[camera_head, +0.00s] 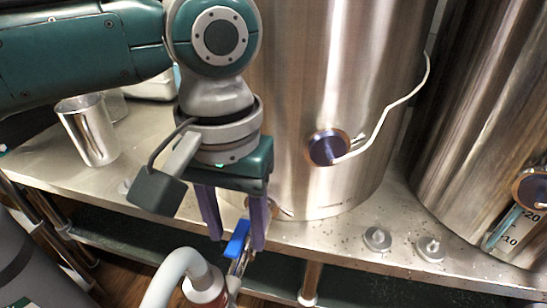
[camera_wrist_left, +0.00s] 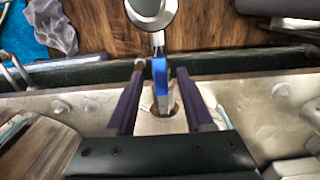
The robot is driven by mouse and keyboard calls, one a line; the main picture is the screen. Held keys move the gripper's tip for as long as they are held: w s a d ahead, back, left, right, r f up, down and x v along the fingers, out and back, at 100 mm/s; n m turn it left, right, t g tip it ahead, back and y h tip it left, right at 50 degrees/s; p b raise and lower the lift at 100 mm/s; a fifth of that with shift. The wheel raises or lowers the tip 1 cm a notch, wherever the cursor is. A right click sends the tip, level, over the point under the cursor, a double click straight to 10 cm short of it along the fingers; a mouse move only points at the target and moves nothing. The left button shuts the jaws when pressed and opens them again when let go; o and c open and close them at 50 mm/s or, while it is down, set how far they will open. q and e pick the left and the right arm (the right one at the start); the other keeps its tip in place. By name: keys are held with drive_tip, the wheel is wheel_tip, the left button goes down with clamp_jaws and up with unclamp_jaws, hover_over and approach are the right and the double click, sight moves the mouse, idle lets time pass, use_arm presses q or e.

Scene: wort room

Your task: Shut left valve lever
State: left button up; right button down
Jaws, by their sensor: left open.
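The left valve lever has a blue handle (camera_head: 237,238) and sits at the front edge of the steel table, below the left steel kettle (camera_head: 320,70). In the left wrist view the blue lever (camera_wrist_left: 160,76) stands between my two fingers. My left gripper (camera_head: 238,243) is open, its purple fingers pointing down on either side of the lever, with gaps showing. In the wrist view the left gripper (camera_wrist_left: 164,72) also shows open. The valve body is partly hidden by the lever and fingers. My right gripper is not in view.
A pale hose (camera_head: 172,272) joins the valve at the front. A metal cup (camera_head: 88,130) stands on the table (camera_head: 45,160) at left. A second kettle (camera_head: 485,120) stands at right. Small metal fittings (camera_head: 378,238) lie on the table's front right.

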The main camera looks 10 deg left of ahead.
use_arm(q)
clamp_jaws()
idle(0.4)
idle(1.0)
